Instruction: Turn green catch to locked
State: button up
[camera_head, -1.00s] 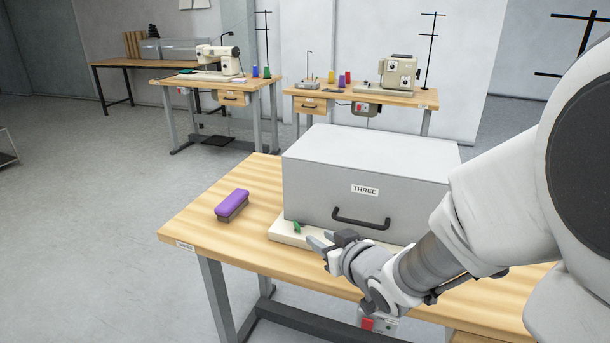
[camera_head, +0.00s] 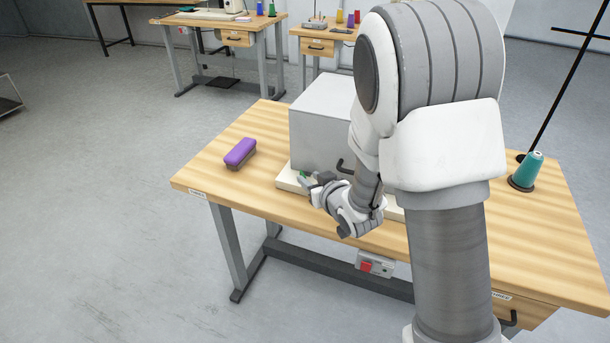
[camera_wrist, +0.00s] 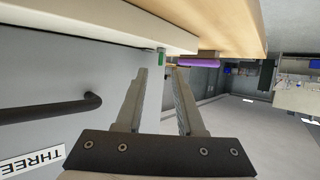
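The green catch (camera_head: 303,174) sits on the pale base (camera_head: 285,182) at the front left corner of the grey cover. In the wrist view the green catch (camera_wrist: 161,58) shows just beyond and between my fingertips, with the picture turned over. My gripper (camera_head: 311,179) is at the catch in the head view, low beside the cover's front. The wrist view shows my gripper (camera_wrist: 161,72) with its fingers apart and nothing between them. I cannot tell whether a finger touches the catch. My fingers partly hide the catch in the head view.
The grey cover (camera_head: 318,112) has a dark handle (camera_wrist: 50,108) and a label "THREE" (camera_wrist: 32,161). A purple brush (camera_head: 240,151) lies on the wooden table (camera_head: 225,178) to the left. A teal cone (camera_head: 527,170) stands at the right. My arm hides much of the cover.

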aim_at(303, 174)
jog(key=shift+x, duration=2.15)
grip_shut()
